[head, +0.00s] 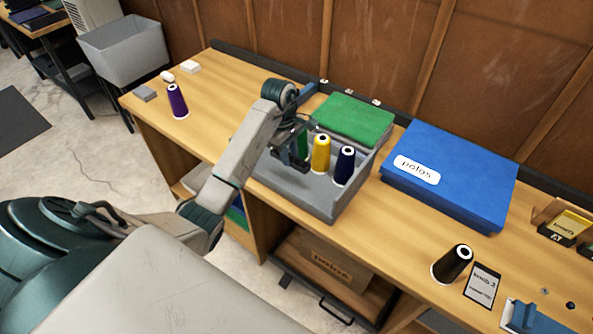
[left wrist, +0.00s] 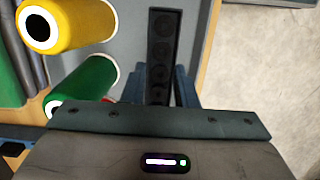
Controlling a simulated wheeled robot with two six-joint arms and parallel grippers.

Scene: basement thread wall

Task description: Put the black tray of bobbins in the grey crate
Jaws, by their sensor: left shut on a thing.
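The grey crate (head: 300,194) stands on the wooden bench, with a yellow cone (head: 321,154), a navy cone (head: 344,166) and a green cone (head: 301,142) in it. My left gripper (head: 291,157) is over the crate's left part. In the left wrist view, the left gripper (left wrist: 160,92) is shut on the black tray of bobbins (left wrist: 161,45), a narrow strip with round dark bobbins. The crate's grey floor (left wrist: 130,25) shows beside the tray; I cannot tell whether the tray touches it. The yellow cone (left wrist: 75,22) and green cone (left wrist: 85,85) are to its left. My right gripper is out of view.
A green folded cloth (head: 352,120) lies at the crate's back and a blue box (head: 450,172) stands to its right. A grey bin (head: 125,50) is beyond the bench's left end.

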